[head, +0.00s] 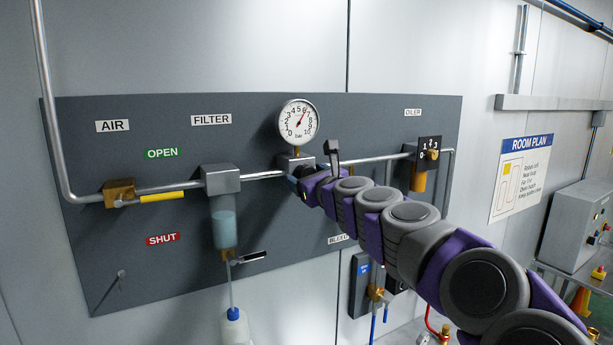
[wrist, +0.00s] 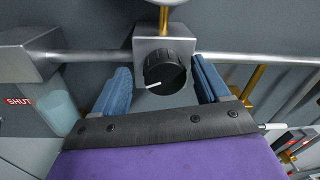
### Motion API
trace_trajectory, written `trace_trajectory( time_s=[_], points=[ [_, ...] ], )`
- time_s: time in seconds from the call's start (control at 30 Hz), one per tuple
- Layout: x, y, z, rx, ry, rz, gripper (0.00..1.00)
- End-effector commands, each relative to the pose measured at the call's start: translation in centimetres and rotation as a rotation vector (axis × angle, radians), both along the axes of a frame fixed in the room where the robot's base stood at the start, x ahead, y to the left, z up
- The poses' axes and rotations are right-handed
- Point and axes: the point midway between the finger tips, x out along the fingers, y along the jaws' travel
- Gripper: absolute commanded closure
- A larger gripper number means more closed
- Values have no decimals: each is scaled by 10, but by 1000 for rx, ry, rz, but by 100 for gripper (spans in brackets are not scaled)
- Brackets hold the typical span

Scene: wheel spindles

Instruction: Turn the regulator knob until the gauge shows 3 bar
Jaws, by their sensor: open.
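The gauge (head: 298,121) is a round white dial marked 0 to 10 bar at the top of the grey panel. The black regulator knob (wrist: 169,66) with a white pointer line shows in the wrist view, on the front of a grey regulator block (wrist: 148,43). The pointer line lies toward the left and slightly down. My gripper (wrist: 161,73) is open, with one blue finger on each side of the knob and gaps visible. In the head view my gripper (head: 299,187) is at the regulator, and my arm hides the knob.
A pipe runs both ways from the regulator. A filter (head: 222,180) with a clear bowl is to the left, beside a brass valve with a yellow lever (head: 162,197). An oiler (head: 427,155) is to the right. A drain valve and bottle (head: 235,325) are below.

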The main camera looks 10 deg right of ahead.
Motion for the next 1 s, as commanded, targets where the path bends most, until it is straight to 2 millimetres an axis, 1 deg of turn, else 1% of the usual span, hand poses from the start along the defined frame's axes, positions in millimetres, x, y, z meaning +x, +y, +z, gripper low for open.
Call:
trace_trajectory(
  time_s=[0.33, 0.9, 1.0],
  points=[
    [3, 2, -1, 0, 1, 1, 25],
    [3, 2, -1, 0, 1, 2, 80],
    [3, 2, -1, -1, 1, 2, 81]
  ],
)
